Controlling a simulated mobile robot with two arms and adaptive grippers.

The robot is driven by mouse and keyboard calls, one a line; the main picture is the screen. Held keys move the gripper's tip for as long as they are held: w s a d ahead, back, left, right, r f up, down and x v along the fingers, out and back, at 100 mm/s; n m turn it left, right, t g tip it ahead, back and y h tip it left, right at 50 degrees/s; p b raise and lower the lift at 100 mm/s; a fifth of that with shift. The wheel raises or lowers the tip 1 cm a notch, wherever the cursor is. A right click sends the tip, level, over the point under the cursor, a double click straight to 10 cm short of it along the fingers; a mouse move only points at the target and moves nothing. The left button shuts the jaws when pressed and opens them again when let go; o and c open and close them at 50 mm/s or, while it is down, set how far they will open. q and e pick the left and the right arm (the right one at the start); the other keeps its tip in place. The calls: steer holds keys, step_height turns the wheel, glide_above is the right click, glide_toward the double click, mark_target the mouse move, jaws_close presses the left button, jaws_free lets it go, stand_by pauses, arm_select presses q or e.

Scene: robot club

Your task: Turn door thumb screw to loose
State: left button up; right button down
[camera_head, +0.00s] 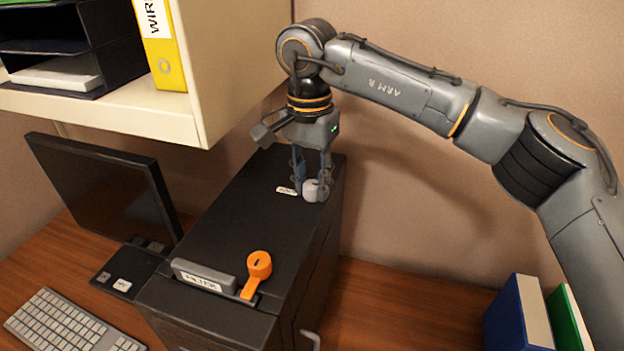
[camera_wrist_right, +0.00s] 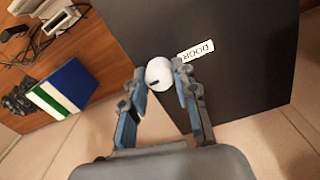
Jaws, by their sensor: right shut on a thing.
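The door thumb screw is a pale round knob (camera_head: 314,190) on the top of a black case (camera_head: 215,225), near its back right edge. A white label (camera_head: 286,191) lies beside it; in the right wrist view the label (camera_wrist_right: 195,50) reads DOOR. The knob (camera_wrist_right: 158,74) shows a dark slot mark there. My right gripper (camera_head: 311,192) points down from above, its two fingers on either side of the knob and shut on it. The fingertips (camera_wrist_right: 160,78) cover parts of the knob's sides. My left gripper is in neither view.
An orange key-like lever (camera_head: 259,264) and a grey FILTER handle (camera_head: 203,276) are at the case's front. A monitor (camera_head: 100,185) and keyboard (camera_head: 66,322) stand left. A shelf (camera_head: 150,112) overhangs the upper left. Binders (camera_head: 521,315) stand at the lower right.

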mark_target(310, 183)
steer(key=c, duration=1)
jaws_free()
steer(key=shift+r, duration=0.15)
step_height(310, 183, up, 12)
steer(key=shift+w+a+f, duration=0.1)
steer(key=shift+a, duration=0.05)
